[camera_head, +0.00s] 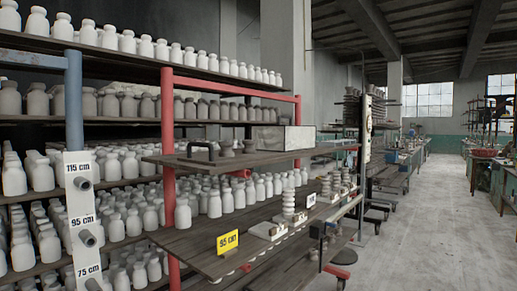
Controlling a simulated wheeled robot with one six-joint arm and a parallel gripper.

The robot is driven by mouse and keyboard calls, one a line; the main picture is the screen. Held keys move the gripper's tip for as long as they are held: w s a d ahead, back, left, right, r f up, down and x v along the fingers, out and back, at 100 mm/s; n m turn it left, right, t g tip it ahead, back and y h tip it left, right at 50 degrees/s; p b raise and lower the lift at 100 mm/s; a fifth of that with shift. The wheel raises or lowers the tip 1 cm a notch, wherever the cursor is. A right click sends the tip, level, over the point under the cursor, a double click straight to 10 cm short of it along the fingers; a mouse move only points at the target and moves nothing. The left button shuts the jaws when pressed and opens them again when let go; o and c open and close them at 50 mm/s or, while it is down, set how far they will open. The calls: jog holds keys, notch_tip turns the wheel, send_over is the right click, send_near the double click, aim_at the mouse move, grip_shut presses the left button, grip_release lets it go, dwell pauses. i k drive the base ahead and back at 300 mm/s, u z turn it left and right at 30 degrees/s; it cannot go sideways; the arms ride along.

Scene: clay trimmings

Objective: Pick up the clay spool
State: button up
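Two small grey clay pieces with narrowed waists stand on the upper wooden board at mid-picture: a left piece (226,148) and a right piece (249,146). Either looks spool-like, but they are too small to tell which is the clay spool. They stand close together, apart from each other. Stacked pale ribbed pieces (288,203) stand on the lower board to the right. My gripper is not in view.
A black handle-shaped bar (200,150) stands left of the grey pieces, and a pale box (285,138) behind them at right. A red post (168,150) rises beside the board. Shelves of white bottles (128,165) fill the left. The floor (430,220) at right is open.

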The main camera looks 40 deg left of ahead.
aim_at(225, 151)
jog(key=u, duration=0.25)
jog(key=i, duration=0.9)
jog(key=u, duration=1.45)
jog(key=i, duration=0.7)
jog(key=u, duration=0.75)
